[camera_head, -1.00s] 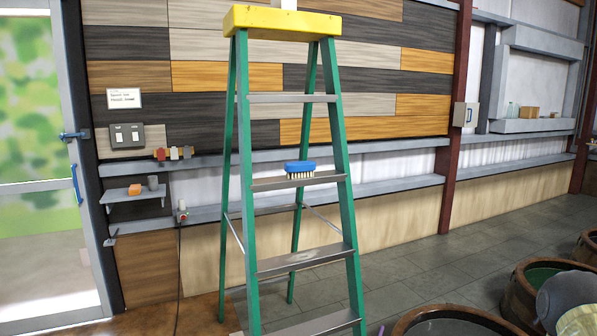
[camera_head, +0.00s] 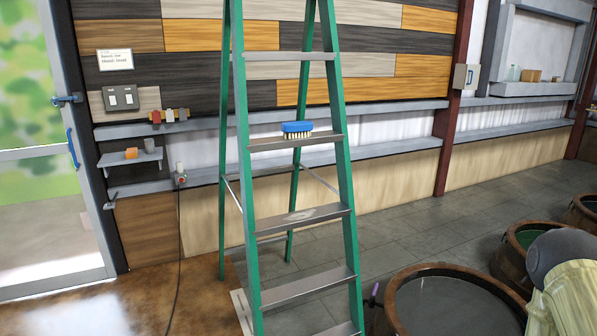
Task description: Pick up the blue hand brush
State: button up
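The blue hand brush (camera_head: 297,130) lies on a step of a green stepladder (camera_head: 347,190), bristles down, with its blue back on top. The step under it is grey. Nothing touches the brush but the step. At the lower right edge a rounded grey and pale yellow shape shows, which may be part of my own arm. My gripper's fingers do not show.
A wooden tub (camera_head: 398,315) of dark liquid stands right of the ladder's foot, with a green-filled tub (camera_head: 508,262) behind it. A wall shelf (camera_head: 395,146) runs behind the ladder. Small items sit on a side shelf (camera_head: 118,161) at left. The floor left of the ladder is mostly clear.

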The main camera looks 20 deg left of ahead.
aim_at(292, 129)
jog(key=u, duration=0.55)
jog(key=k, duration=0.6)
jog(key=u, duration=1.2)
jog(key=i, duration=1.7)
jog(key=z, duration=1.1)
jog(key=i, duration=0.6)
jog(key=z, duration=0.65)
